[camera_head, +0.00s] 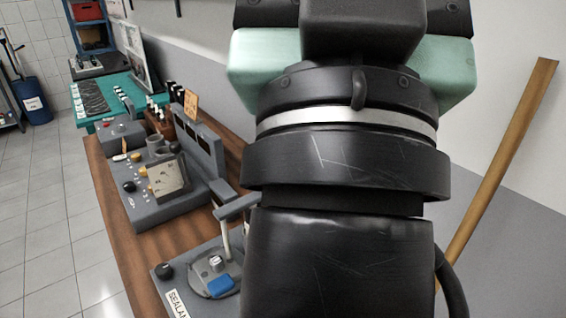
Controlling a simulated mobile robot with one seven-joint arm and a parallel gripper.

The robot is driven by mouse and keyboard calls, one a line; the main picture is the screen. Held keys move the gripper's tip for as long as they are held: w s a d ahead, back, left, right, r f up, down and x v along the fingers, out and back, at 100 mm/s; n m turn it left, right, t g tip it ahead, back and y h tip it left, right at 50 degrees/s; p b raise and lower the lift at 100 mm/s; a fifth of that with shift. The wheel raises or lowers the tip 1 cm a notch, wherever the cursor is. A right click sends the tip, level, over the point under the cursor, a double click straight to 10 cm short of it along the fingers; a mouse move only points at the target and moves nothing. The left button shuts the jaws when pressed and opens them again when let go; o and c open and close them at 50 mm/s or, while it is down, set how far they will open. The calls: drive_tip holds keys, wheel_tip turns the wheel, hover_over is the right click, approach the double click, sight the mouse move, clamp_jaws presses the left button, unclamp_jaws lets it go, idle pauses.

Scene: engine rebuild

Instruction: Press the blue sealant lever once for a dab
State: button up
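The blue lever (221,286) sits at the front of a round grey plate on the sealant dispenser (165,285), low in the picture left of centre. The dispenser has a white label beginning "SEALAN", a black knob (164,270), a silver knob on the plate and a pale upright post. My arm, large and black with a silver ring and pale green parts, fills the middle and hides the dispenser's right side. The fingers of my gripper do not show, so its distance from the lever cannot be seen.
The dispenser stands on a brown wooden bench (107,206). Behind it is a grey machine (190,207) with knobs and a gauge panel. A green mat (118,88) lies farther back. A wooden plank (500,160) leans at right. Tiled floor (40,215) is clear at left.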

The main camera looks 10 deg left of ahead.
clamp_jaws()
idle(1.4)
